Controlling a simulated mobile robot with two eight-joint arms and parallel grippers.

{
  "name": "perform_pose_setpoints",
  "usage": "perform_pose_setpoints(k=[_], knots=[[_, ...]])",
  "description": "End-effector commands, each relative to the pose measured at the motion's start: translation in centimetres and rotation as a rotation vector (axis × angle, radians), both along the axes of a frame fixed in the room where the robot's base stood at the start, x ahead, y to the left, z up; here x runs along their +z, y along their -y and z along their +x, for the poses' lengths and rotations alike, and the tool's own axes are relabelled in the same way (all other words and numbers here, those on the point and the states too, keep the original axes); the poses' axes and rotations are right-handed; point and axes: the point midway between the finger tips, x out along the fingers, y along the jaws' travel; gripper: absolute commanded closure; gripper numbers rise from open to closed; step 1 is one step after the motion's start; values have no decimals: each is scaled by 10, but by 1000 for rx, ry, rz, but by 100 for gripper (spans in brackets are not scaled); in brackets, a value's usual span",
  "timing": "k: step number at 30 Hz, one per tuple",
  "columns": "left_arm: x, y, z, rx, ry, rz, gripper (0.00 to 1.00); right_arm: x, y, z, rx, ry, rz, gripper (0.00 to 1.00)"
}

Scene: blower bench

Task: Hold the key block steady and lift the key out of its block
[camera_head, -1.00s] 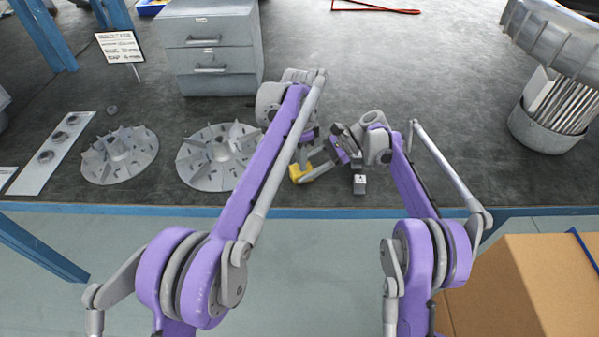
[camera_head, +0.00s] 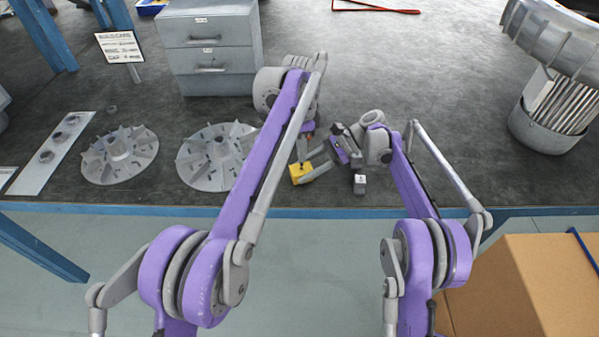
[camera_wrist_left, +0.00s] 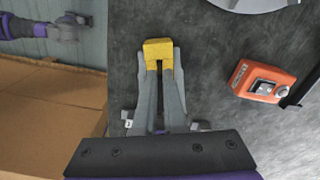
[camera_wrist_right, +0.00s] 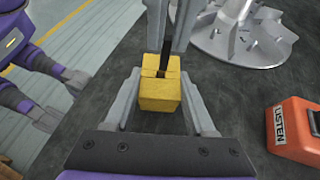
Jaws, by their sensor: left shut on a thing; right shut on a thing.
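The yellow key block (camera_head: 301,173) sits on the dark bench near its front edge. In the right wrist view my right gripper (camera_wrist_right: 160,88) is shut on the block (camera_wrist_right: 160,96), one finger on each side. The dark, thin key (camera_wrist_right: 164,57) stands upright with its lower end at the slot in the block's top. How deep it sits is hidden. My left gripper comes from above and is shut on the key. In the left wrist view, the left gripper (camera_wrist_left: 159,62) points at the yellow block (camera_wrist_left: 158,48), its fingers close together.
Finned blower wheels (camera_head: 215,155) lie left of the arms. An orange box marked LISTEN (camera_wrist_right: 293,130) shows in the right wrist view. Grey drawers (camera_head: 210,50) stand behind; a cardboard box (camera_head: 535,285) is at front right.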

Motion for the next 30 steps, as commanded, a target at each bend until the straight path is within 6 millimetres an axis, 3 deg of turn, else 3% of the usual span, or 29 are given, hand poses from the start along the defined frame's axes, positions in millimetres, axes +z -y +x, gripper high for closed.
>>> perform_pose_setpoints(k=[18,29,30], knots=[[36,0,0,0,0,0,100,-1,0,0,0,0,-1,76],[40,0,0,0,0,0,100,-1,0,0,0,0,-1,76],[40,0,0,0,0,0,100,-1,0,0,0,0,-1,38]])
